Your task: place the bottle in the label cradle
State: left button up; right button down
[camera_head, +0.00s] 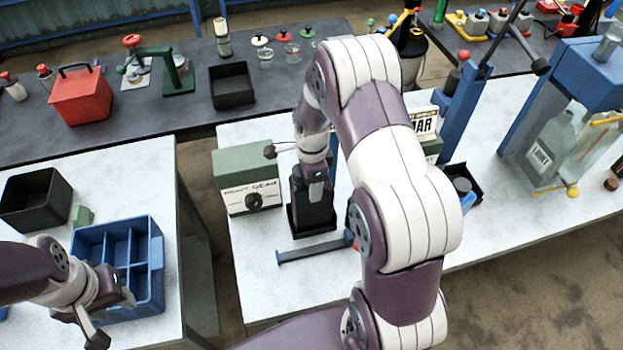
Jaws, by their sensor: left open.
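A dark, square-shouldered bottle (312,208) stands upright in a low black cradle (298,232) on the middle white bench. My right gripper (310,172) is directly above the bottle, over its top. Its wrist and the arm hide part of it, so I cannot tell whether its fingers hold the bottle. My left gripper (112,318) is open over the near side of a blue divided crate (158,270) on the left bench, away from the bottle.
A green-and-white box with a dial (248,182) stands just left of the bottle. A blue press (465,108) stands to the right. An empty black bin (35,200) is at the left; a gap separates the two white benches.

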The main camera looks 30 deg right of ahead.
jog(key=shift+f, duration=0.1)
jog(key=shift+c, duration=0.9)
grip_release()
jog(key=shift+r+b, duration=0.3)
jog(key=shift+r, duration=0.25)
notch_tip(320, 180, up, 11)
jog(key=b, duration=0.3)
jog(key=s+a+f+n, duration=0.2)
jog(key=s+a+n, duration=0.2)
jog(key=n, duration=0.6)
jog(key=s+a+f+n+t, duration=0.1)
jog(key=s+a+n, duration=0.3)
jog(key=s+n, duration=0.5)
jog(key=shift+s+f+n, duration=0.25)
jog(key=shift+f+n, duration=0.5)
jog(key=shift+n, duration=0.15)
